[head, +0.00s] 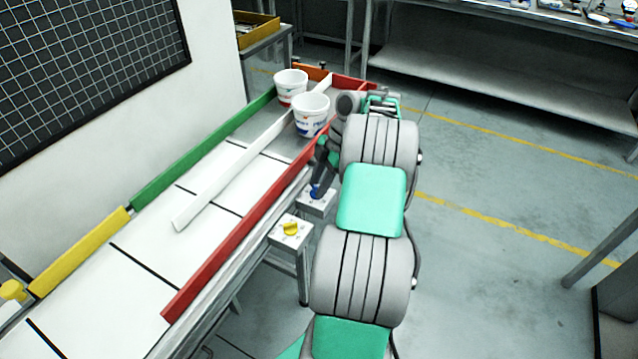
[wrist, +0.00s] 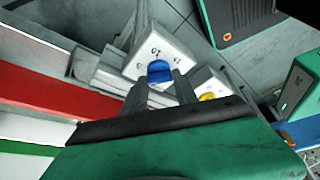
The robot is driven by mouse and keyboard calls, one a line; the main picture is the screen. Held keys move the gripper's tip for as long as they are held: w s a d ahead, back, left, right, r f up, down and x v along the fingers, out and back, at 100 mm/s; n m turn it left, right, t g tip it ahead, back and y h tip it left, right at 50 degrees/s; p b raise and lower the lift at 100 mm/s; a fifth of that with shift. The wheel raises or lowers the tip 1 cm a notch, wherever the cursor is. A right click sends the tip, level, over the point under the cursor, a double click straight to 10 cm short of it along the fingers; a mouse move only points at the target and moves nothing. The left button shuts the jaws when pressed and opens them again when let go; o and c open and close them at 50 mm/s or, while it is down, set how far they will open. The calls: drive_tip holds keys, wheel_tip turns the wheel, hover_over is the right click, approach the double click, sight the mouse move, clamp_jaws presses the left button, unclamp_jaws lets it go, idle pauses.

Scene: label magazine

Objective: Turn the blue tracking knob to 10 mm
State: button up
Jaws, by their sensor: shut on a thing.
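The blue tracking knob (wrist: 159,72) sits on a white dial plate (wrist: 150,50) with numbers around it; a 10 and a 15 can be made out in the wrist view. My gripper (wrist: 160,82) is shut on the blue knob, with one finger on each side of it. In the head view the blue knob (head: 316,191) shows at the tip of my gripper (head: 318,180), on its white plate (head: 312,204) beside the conveyor. The knob's pointer is hidden, so I cannot tell its setting.
A yellow knob (head: 291,229) on a similar plate stands nearer, close to the blue one. The red guide rail (head: 240,230) runs alongside. Two white tubs (head: 311,118) stand on the conveyor's far end. Open floor (head: 500,190) lies to the right.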

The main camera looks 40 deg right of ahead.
clamp_jaws()
drive_tip(key=shift+m+b, duration=0.3)
drive_tip(key=m+b, duration=0.1)
drive_tip(key=m+t+b, duration=0.1)
drive_tip(key=m, duration=0.1)
drive_tip(key=shift+s+a+f+h, duration=0.1)
drive_tip(key=shift+s+f+h, duration=0.05)
drive_tip(key=shift+h, duration=0.25)
drive_tip(key=m+b, duration=0.1)
drive_tip(key=m, duration=0.2)
drive_tip(key=m+t+h+b, duration=0.1)
drive_tip(key=m+b, duration=0.1)
drive_tip(key=shift+s+a+m+t+h, duration=0.1)
drive_tip(key=shift+a+m+t+h, duration=0.05)
drive_tip(key=shift+m+t+h, duration=0.2)
drive_tip(key=m+h, duration=0.1)
drive_tip(key=m, duration=0.1)
drive_tip(key=m+h+b, duration=0.1)
drive_tip(key=m, duration=0.2)
drive_tip(key=shift+a+m+t, duration=0.2)
drive_tip(key=shift+m+t, duration=0.05)
drive_tip(key=m, duration=0.2)
drive_tip(key=m+h, duration=0.1)
drive_tip(key=m, duration=0.1)
drive_tip(key=shift+a+h+b, duration=0.1)
drive_tip(key=shift+h+b, duration=0.15)
drive_tip(key=shift+b, duration=0.05)
drive_tip(key=shift+m, duration=0.3)
drive_tip(key=o, duration=1.1)
unclamp_jaws()
